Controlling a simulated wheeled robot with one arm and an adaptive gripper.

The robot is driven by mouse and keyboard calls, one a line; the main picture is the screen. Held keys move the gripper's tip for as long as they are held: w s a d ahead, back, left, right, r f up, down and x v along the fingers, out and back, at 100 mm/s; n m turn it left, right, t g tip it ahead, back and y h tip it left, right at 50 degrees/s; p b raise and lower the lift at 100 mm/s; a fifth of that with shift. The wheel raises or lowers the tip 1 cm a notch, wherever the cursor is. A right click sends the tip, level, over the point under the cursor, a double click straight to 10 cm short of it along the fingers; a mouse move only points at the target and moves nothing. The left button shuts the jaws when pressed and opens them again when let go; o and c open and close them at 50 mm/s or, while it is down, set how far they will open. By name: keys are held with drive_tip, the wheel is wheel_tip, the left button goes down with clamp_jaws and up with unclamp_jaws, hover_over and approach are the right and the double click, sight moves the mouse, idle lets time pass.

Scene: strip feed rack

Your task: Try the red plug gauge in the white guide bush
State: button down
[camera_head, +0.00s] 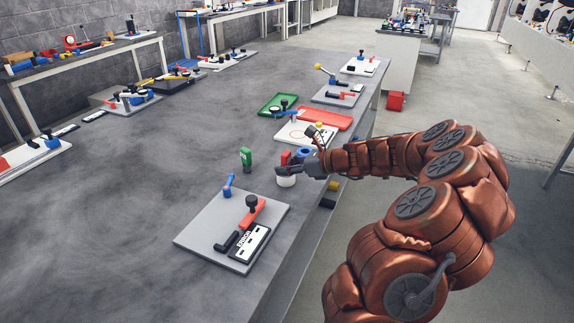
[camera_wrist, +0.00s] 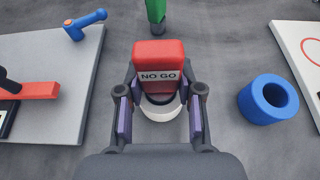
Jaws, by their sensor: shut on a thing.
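The red plug gauge (camera_wrist: 158,56), labelled NO GO, is upright between the two fingers of my gripper (camera_wrist: 159,105), which is shut on it. The white guide bush (camera_wrist: 164,124) is directly below the gauge on the bench. A dark part shows inside its ring, but I cannot tell whether the gauge's pin is in the bore or above it. In the head view the red gauge (camera_head: 286,157) shows above my gripper (camera_head: 292,169), with the white bush (camera_head: 286,181) just under it. The fingers partly hide both.
A blue bush (camera_wrist: 268,99) stands to the right and a green gauge (camera_wrist: 156,12) stands beyond the red one. A grey plate (camera_wrist: 62,118) with a red-handled clamp (camera_head: 249,219) lies to the left. Green and red trays (camera_head: 324,117) lie farther back.

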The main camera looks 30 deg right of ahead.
drive_tip(key=shift+f, duration=0.1)
drive_tip(key=c, duration=0.7)
unclamp_jaws()
drive_tip(key=v, duration=1.2)
drive_tip(key=shift+a, duration=0.1)
